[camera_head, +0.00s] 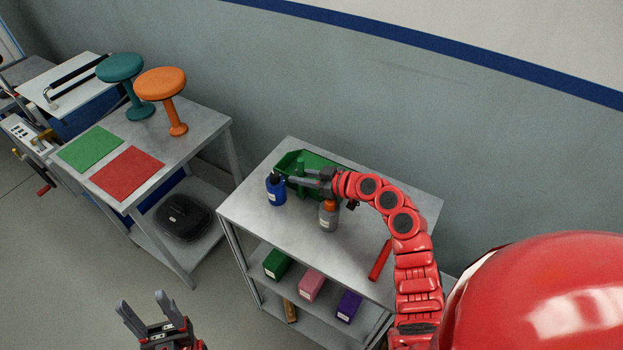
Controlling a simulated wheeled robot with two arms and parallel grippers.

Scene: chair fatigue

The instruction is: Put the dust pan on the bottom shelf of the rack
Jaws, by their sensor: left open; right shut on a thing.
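A green open-topped object with raised walls, which looks like the dust pan (292,160), is on the top of the grey rack (250,218), toward the back. My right gripper (290,181) reaches in from the right, low over the rack top. Its fingers are shut at the front side of the green dust pan, close to a blue bottle (276,190); the exact grip point is hard to see. My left gripper (146,304) is open and empty, above the floor to the left of the rack. The bottom shelf is partly hidden.
A grey bottle (328,217) stands under my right wrist, and a red bar (380,260) lies on the rack top. Green (277,263), pink (311,285) and purple (348,306) boxes sit on a lower shelf. A table with two stools (163,88) stands left.

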